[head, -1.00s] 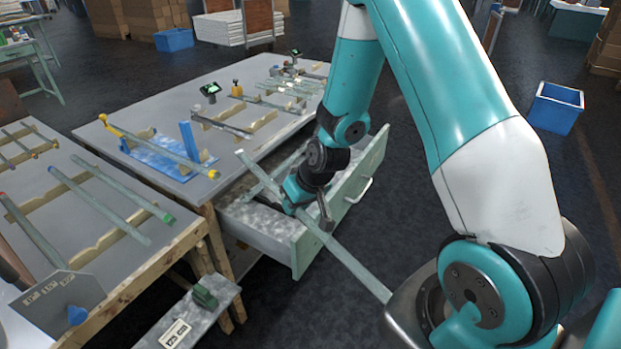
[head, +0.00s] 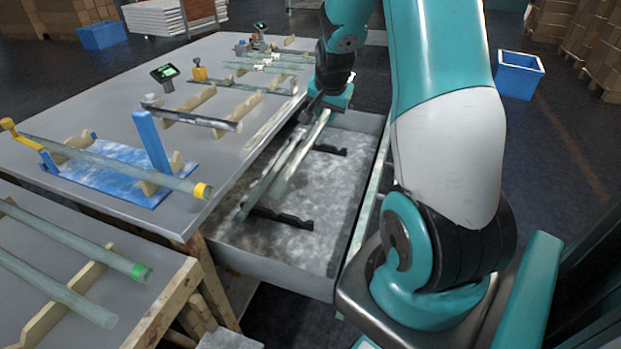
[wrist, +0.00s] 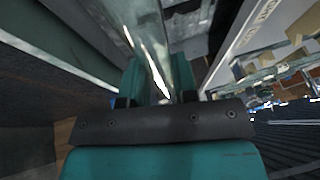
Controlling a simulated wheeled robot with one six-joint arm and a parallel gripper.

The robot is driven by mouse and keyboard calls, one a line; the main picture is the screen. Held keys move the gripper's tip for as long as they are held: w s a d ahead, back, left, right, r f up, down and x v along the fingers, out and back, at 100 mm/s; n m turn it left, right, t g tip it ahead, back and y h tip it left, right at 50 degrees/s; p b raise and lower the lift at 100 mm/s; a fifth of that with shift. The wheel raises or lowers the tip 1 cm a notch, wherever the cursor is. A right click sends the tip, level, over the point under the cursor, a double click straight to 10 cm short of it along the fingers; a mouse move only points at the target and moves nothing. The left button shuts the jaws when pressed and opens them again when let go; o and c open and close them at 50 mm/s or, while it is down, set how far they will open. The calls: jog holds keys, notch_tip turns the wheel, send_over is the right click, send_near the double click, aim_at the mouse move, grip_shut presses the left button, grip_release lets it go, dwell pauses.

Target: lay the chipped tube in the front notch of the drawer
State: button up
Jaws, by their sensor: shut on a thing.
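The drawer (head: 325,235) stands open, with two dark notched supports across it, a nearer one (head: 290,218) and a farther one (head: 330,150). My gripper (head: 318,106) is above the drawer's far end, shut on a pale greenish glass tube (head: 300,152), which I take as the chipped tube. It grips near the tube's far end, and the tube slants toward the nearer support. I cannot tell if the tube touches the supports. A second tube (head: 262,185) lies to its left in the drawer. In the wrist view the held tube (wrist: 145,45) runs up from between the jaws (wrist: 157,100).
The grey table (head: 115,95) adjoins the drawer's left side, with a blue jig (head: 110,178) holding a yellow-ended tube. Several more tubes lie on wooden supports behind. The supports' right parts look empty. The drawer's front panel (head: 370,200) is on the right.

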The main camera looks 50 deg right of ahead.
notch_tip(320, 180, down, 20)
jog(key=shift+d+r+b, duration=0.1)
jog(key=shift+r+b, duration=0.1)
jog(key=shift+b, duration=0.85)
jog(key=shift+f, duration=0.2)
jog(key=o, duration=0.9)
jog(key=shift+o, duration=0.2)
